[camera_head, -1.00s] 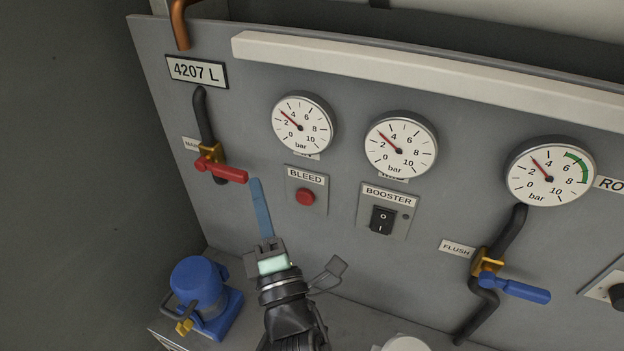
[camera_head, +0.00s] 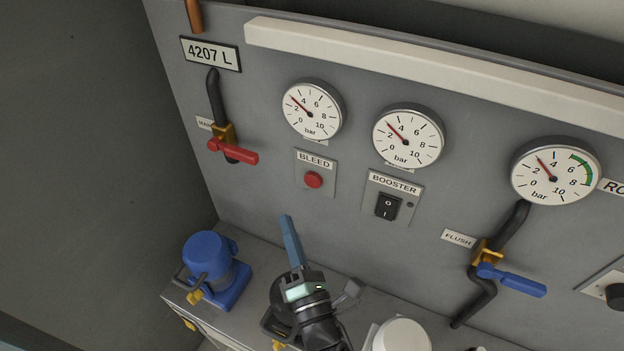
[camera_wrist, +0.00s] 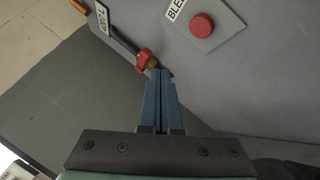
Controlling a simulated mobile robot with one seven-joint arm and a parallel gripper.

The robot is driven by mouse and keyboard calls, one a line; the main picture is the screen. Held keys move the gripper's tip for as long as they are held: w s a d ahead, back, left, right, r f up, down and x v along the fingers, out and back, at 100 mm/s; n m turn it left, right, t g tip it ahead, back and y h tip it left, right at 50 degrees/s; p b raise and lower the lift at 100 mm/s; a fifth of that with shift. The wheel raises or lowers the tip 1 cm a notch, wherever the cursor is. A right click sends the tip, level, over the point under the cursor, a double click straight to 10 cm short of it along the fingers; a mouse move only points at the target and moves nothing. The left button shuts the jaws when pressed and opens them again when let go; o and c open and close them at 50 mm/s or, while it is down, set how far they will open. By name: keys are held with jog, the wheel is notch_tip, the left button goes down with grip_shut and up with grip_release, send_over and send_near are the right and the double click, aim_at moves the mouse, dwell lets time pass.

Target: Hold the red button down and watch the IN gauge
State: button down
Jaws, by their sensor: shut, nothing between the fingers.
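The red button (camera_head: 313,180) sits on the plate labelled BLEED on the grey panel, and it also shows at the top of the wrist view (camera_wrist: 202,25). My gripper (camera_head: 285,218) is shut and empty. Its blue fingers point up, below and slightly left of the button in the head view, apart from it. In the wrist view the closed fingertips (camera_wrist: 160,72) lie lower left of the button. A left gauge (camera_head: 311,111) and a middle gauge (camera_head: 408,137) each have a needle between 2 and 4 bar. Their small labels are mostly hidden, so I cannot read which is IN.
A red-handled valve (camera_head: 233,151) is left of the button. The BOOSTER switch (camera_head: 387,207) is to the right, with a blue-handled FLUSH valve (camera_head: 511,280) beyond. A right gauge (camera_head: 554,171) has a green band. A blue device (camera_head: 214,270) stands on the ledge left of my gripper.

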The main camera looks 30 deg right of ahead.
aim_at(308, 179)
jog(key=w+d, duration=0.4)
jog(key=d, duration=0.2)
jog(key=shift+w, duration=0.4)
jog(key=shift+d, duration=0.1)
dwell(1.6)
jog(key=shift+w+d, duration=0.25)
jog(key=shift+d, duration=0.05)
jog(key=shift+w+d+r+b, duration=0.1)
jog(key=shift+w+d+b, duration=0.2)
jog(key=shift+d+b, duration=0.2)
dwell(2.0)
dwell(1.6)
jog(key=shift+s+a, duration=0.55)
jog(key=shift+a, duration=0.3)
jog(key=shift+s+a, duration=0.1)
